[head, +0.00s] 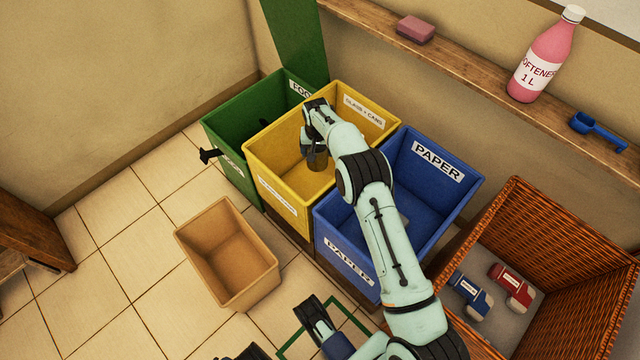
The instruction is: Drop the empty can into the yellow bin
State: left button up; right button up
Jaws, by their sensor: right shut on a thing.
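The yellow bin (280,192) stands between a green bin and a blue bin, with a "GLASS + CANS" label inside its back wall. My right gripper (313,142) is over the yellow bin's opening, reaching in from the lower right. It is shut on a dark grey can (317,158), which hangs beneath the fingers. The can's upper part is partly hidden by the gripper.
The green bin (228,150) has its lid raised. The blue paper bin (345,250) lies under my right arm. An empty tan bin (228,255) stands on the floor in front. A wicker basket (580,215) is at right. A shelf (470,70) holds a softener bottle (545,60).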

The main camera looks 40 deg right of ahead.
notch_tip(320, 180, down, 19)
jog(key=b, duration=0.5)
jog(key=shift+f, duration=0.2)
pick_arm(q)
jog(key=s+a+f+g, duration=0.1)
jog(key=s+f+g, duration=0.2)
jog(key=s+f, duration=0.3)
jog(key=s, duration=0.4)
jog(key=shift+s+a+f+n+g, duration=0.2)
jog(key=shift+f+n+g, duration=0.1)
jog(key=shift+f+g, duration=0.1)
pick_arm(e)
jog(key=shift+f, duration=0.6)
jog(key=o, duration=0.9)
jog(key=shift+o, duration=0.2)
